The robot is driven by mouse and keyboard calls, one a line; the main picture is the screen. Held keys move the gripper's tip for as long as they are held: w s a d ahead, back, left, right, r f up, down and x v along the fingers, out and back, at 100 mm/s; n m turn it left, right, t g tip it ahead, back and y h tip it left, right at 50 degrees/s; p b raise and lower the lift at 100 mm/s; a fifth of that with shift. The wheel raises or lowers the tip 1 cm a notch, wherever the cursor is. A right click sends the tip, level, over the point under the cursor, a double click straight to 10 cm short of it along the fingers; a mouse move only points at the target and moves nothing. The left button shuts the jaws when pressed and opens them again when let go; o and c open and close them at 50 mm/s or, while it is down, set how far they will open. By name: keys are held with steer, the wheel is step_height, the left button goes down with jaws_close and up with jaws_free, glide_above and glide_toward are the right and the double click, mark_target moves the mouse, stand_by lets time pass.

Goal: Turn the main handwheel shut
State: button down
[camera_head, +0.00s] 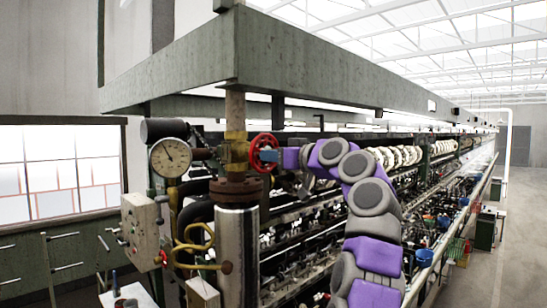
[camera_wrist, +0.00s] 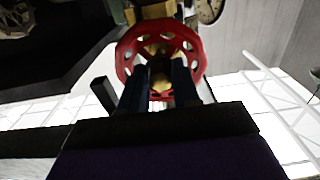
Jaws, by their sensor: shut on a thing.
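The main handwheel (camera_head: 254,146) is red with a spoked rim, on a brass valve (camera_head: 236,150) in the vertical pipe. In the wrist view the handwheel (camera_wrist: 199,60) fills the upper middle, with a brass hub behind it. My gripper (camera_head: 269,156) comes from the right and meets the wheel face. In the wrist view my gripper (camera_wrist: 163,82) has its two dark blue fingers against the lower part of the wheel, shut on it. The fingers hide part of the lower rim and hub.
A round pressure gauge (camera_head: 170,157) is left of the valve. A grey control box (camera_head: 142,223) and yellow bent pipes (camera_head: 192,245) are lower left. A heavy green beam (camera_head: 290,60) runs overhead. Reeling machinery extends right, beside an open aisle floor (camera_head: 515,250).

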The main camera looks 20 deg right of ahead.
steer(key=m+p, duration=1)
steer(key=m, duration=1.8)
steer(key=shift+s+f+m+p, duration=0.1)
steer(key=shift+f+m+p, duration=0.05)
steer(key=shift+m+p, duration=0.25)
